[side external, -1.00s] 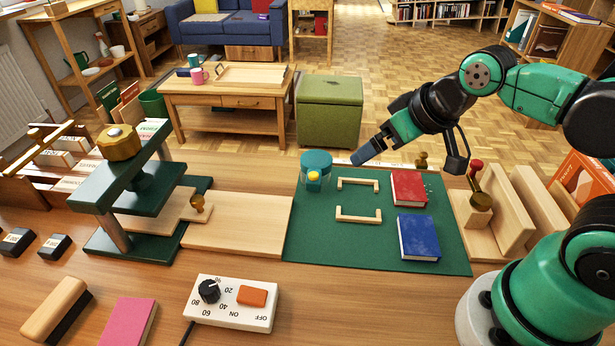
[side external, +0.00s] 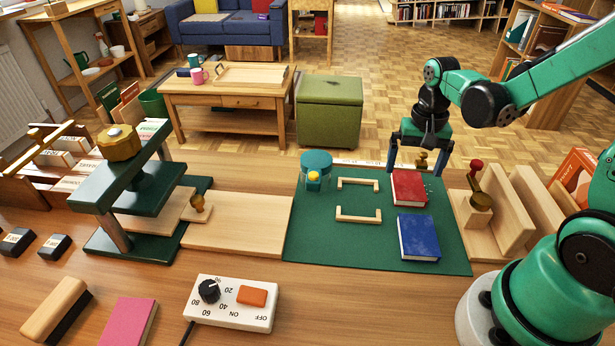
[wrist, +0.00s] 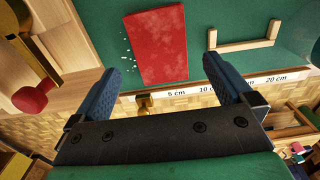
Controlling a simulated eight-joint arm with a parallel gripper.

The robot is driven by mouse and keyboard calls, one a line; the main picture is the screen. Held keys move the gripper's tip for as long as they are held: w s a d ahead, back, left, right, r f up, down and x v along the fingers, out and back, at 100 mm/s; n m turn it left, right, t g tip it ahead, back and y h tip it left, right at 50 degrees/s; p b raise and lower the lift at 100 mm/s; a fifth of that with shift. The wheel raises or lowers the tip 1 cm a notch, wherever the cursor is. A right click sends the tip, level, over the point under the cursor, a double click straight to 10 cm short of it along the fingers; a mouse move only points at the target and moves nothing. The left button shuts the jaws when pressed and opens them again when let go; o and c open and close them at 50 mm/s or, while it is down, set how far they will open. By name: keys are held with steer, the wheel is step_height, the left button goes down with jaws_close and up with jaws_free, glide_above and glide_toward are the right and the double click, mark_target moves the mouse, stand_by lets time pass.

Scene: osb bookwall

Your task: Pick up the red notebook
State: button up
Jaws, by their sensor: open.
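The red notebook (side external: 409,187) lies flat on the green mat (side external: 310,245), behind the blue notebook (side external: 418,237). My gripper (side external: 416,170) is open and empty, pointing down just behind and above the red notebook, its two fingers spread about as wide as the notebook or wider. In the wrist view the red notebook (wrist: 157,45) lies ahead of and between the fingers of my gripper (wrist: 165,72), apart from them. Small white specks lie on the mat beside it.
Wooden brackets (side external: 358,216) and a teal round container (side external: 316,166) sit to the left on the mat. A wooden block with a red-knobbed tool (side external: 477,190) stands close on the right. A ruler strip (wrist: 225,87) runs along the mat's back edge.

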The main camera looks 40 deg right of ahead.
mark_target(409, 185)
steer(key=shift+f, duration=2.15)
steer(key=c, duration=1.2)
